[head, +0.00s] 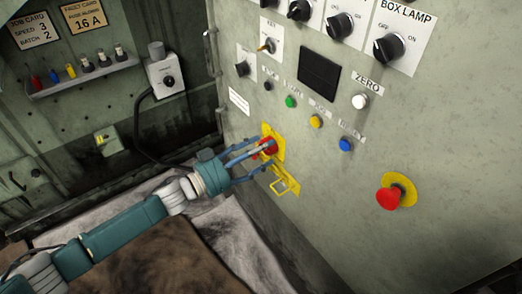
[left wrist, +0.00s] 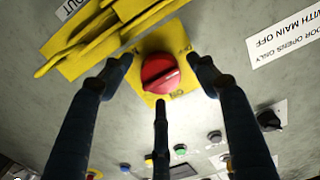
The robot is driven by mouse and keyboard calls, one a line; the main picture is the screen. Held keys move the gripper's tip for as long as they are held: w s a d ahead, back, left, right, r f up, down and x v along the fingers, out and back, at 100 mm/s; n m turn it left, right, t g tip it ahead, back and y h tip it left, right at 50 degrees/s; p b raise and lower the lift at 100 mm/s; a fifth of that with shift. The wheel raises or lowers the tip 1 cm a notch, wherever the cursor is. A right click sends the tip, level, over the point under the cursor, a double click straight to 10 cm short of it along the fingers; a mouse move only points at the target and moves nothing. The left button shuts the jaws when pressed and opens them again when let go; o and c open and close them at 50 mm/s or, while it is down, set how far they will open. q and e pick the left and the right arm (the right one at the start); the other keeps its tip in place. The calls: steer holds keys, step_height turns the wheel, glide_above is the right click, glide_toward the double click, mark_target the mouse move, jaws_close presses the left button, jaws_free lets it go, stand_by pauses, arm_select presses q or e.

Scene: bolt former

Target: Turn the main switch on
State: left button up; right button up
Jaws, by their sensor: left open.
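The main switch is a red rotary knob (left wrist: 158,73) on a yellow plate (left wrist: 178,42), set on the grey-green panel. In the head view the red knob (head: 270,147) is partly hidden by my fingers. In the left wrist view its grip bar lies slanted, and an upside-down "ON" mark is on the plate's near edge. My left gripper (head: 262,149) is open, its three fingers spread around the knob. In the left wrist view the left gripper (left wrist: 160,76) has fingertips left, right and below the knob. I cannot tell whether they touch it. My right gripper is not in view.
A yellow hasp (head: 286,184) sticks out just below the switch. A red mushroom button (head: 390,197) is to the right. Small coloured buttons, such as the blue one (head: 345,144), and a black box lamp knob (head: 388,48) are above. A grey box (head: 165,76) hangs at the left.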

arm_select(q)
steer(key=shift+w+d, duration=0.1)
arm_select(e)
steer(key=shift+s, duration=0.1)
arm_select(q)
steer(key=shift+c, duration=0.5)
steer(key=c, duration=1.1)
